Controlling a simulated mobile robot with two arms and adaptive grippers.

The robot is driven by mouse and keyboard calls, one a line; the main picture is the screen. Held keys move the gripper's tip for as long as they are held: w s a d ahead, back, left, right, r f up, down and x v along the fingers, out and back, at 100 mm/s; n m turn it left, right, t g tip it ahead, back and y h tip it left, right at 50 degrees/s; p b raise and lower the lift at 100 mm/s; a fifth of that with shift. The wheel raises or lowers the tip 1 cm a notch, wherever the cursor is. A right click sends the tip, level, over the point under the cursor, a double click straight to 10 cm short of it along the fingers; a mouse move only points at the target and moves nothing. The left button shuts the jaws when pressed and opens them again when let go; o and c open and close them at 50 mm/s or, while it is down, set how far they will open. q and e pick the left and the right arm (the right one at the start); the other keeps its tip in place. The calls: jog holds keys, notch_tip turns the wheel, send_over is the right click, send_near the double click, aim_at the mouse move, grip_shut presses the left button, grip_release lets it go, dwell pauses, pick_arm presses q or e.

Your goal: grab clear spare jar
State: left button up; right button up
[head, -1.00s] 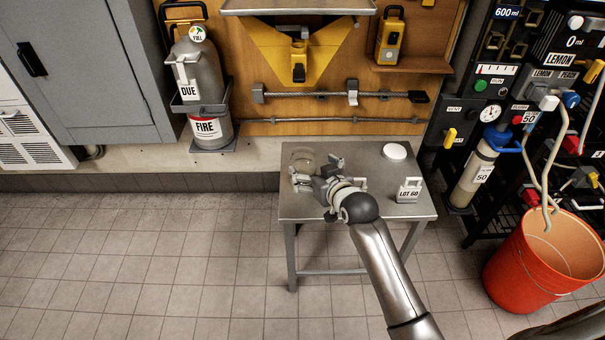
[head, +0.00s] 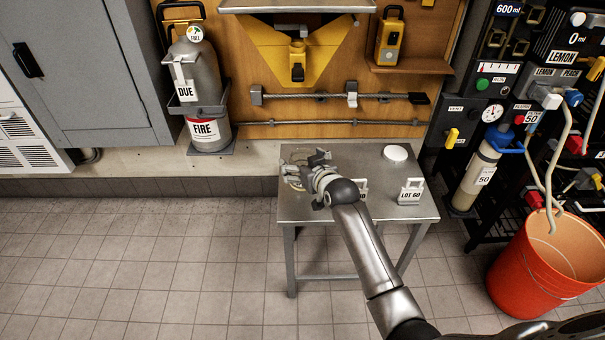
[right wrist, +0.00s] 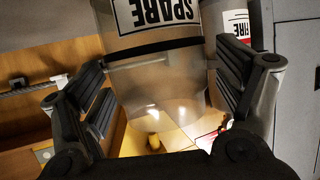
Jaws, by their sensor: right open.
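The clear spare jar (right wrist: 160,85) fills the middle of the right wrist view, with a black-on-white SPARE label near the top edge. In the head view the jar (head: 298,157) is at the left back of the small metal table, mostly hidden by my right gripper (head: 306,168). The gripper is open, its two dark ribbed fingers on either side of the jar in the right wrist view. Whether the pads touch the glass I cannot tell. My left gripper is not in view.
The metal table (head: 385,213) also bears a round white lid (head: 395,153) and a LOT 60 tag (head: 411,191). Another white tag is partly hidden by my arm. An orange bucket (head: 535,265) stands on the floor at right. A grey FIRE canister (head: 208,133) is at left.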

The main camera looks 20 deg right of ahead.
jog(key=c, duration=1.1)
jog(key=shift+r, duration=0.1)
